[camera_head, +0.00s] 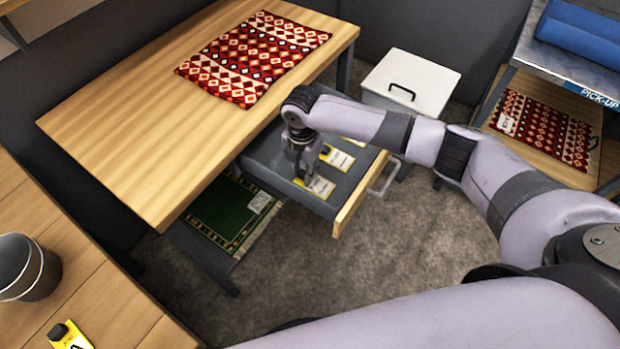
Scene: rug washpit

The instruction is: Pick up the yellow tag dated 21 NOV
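Yellow-and-white tags lie in the open grey drawer under the wooden table. One tag (338,158) lies toward the back right, and another tag (321,187) lies near the drawer's front left. Their dates are too small to read. My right gripper (303,177) points down into the drawer, just above or at the nearer tag, and hides part of it. I cannot tell whether its fingers touch the tag or how far apart they are. Another yellow tag (72,341) lies on the wooden bench at the lower left, beside a small black object. My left gripper is not in view.
The drawer (262,163) has a wooden front with a metal handle (384,180). A red patterned rug (254,58) lies on the table (130,120). A green rug (225,210) lies below. A dark bucket (28,268), white lidded bin (411,82) and pick-up shelf (570,62) stand around.

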